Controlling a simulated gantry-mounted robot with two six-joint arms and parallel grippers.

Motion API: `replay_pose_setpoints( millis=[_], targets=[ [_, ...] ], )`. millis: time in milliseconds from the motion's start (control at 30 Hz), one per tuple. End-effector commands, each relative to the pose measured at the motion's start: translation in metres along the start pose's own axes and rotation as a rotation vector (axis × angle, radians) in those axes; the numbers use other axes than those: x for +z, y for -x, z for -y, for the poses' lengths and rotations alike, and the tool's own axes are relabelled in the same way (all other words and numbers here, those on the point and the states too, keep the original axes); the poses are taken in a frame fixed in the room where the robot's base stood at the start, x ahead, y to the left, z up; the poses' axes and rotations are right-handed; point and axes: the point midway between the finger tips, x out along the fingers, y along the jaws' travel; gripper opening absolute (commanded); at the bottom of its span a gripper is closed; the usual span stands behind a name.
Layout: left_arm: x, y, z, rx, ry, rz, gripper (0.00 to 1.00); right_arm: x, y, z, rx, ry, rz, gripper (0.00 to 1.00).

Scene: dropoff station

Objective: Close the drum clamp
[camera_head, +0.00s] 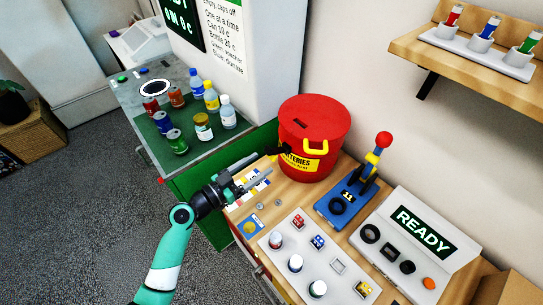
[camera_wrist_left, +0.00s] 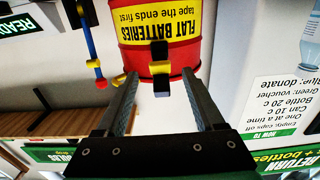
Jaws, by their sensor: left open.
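The red battery drum (camera_head: 304,125) stands on the wooden counter with its lid on, a yellow handle (camera_head: 316,147) and a yellow label on its side. A black clamp lever (camera_head: 283,150) projects from the drum's near-left side, towards my left gripper. The left wrist view, upside down, shows the black and yellow clamp (camera_wrist_left: 160,68) at the drum's red rim, beyond and between my fingers. My left gripper (camera_head: 266,163) is open and empty beside the drum; its fingers also show in the left wrist view (camera_wrist_left: 158,88). I cannot tell whether the fingers touch the clamp. My right gripper is not in view.
A blue lever press (camera_head: 346,201) with a red knob stands right of the drum. A white panel (camera_head: 318,262) with cups and a READY console (camera_head: 416,240) fill the counter's front. Bottles and cans stand on a green table (camera_head: 150,127) at left. A shelf (camera_head: 470,60) hangs upper right.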

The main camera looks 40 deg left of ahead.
Motion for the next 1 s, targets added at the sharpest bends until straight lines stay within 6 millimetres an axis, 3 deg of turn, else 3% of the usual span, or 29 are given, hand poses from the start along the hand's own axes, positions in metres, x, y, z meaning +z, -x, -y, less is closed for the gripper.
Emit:
replay_pose_setpoints(
  millis=[100, 233, 600, 1000],
  targets=[
    [-0.001, -0.027, -0.001, 0.004, 0.000, 0.000, 0.70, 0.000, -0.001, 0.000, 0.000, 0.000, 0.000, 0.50],
    [0.000, -0.046, 0.000, 0.001, 0.000, -0.001, 0.70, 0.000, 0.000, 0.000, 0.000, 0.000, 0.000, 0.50],
    [0.000, -0.055, 0.000, 0.000, 0.000, 0.000, 0.70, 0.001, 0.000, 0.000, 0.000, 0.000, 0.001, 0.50],
    [0.000, -0.055, 0.000, 0.000, 0.000, 0.000, 0.00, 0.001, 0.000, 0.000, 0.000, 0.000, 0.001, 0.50]
  ],
)
